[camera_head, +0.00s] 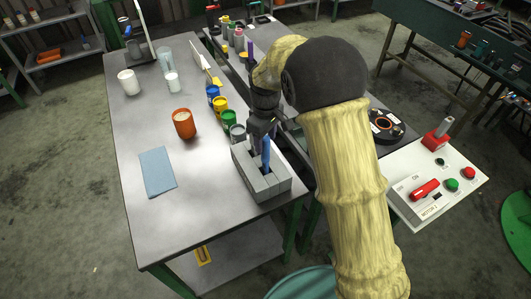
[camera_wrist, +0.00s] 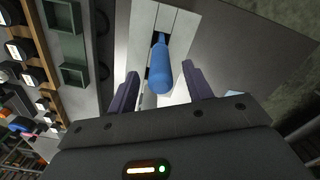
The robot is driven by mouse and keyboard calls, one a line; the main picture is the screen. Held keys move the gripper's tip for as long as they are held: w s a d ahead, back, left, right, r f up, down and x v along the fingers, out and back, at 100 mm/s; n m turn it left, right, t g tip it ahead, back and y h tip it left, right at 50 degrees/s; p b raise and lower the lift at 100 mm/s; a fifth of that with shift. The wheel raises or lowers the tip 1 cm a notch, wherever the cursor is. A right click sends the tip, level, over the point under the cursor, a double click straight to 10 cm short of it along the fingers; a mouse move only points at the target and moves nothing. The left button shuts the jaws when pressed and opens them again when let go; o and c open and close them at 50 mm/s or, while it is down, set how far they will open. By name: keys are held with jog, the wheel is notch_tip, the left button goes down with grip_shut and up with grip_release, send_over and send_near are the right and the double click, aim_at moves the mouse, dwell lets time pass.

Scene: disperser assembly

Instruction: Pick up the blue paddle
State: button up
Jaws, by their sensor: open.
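The blue paddle (camera_head: 266,152) stands upright in a slot of the grey block holder (camera_head: 266,187) at the table's right edge. In the wrist view its rounded blue handle (camera_wrist: 160,68) points up toward the camera. My gripper (camera_wrist: 158,85) is open, with one dark finger on each side of the handle and visible gaps between. In the head view my gripper (camera_head: 262,130) is right above the holder and partly hides the paddle's top. The paddle's lower end is hidden inside the holder.
An orange cup (camera_head: 184,124), a blue cloth (camera_head: 157,171) and white cups (camera_head: 128,82) are on the metal table (camera_head: 205,215). Several small paint pots (camera_head: 221,104) line its right edge behind the holder. A switch panel (camera_head: 440,185) stands to the right.

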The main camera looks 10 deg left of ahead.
aim_at(265, 161)
jog(key=shift+f, duration=1.45)
jog(key=c, duration=0.9)
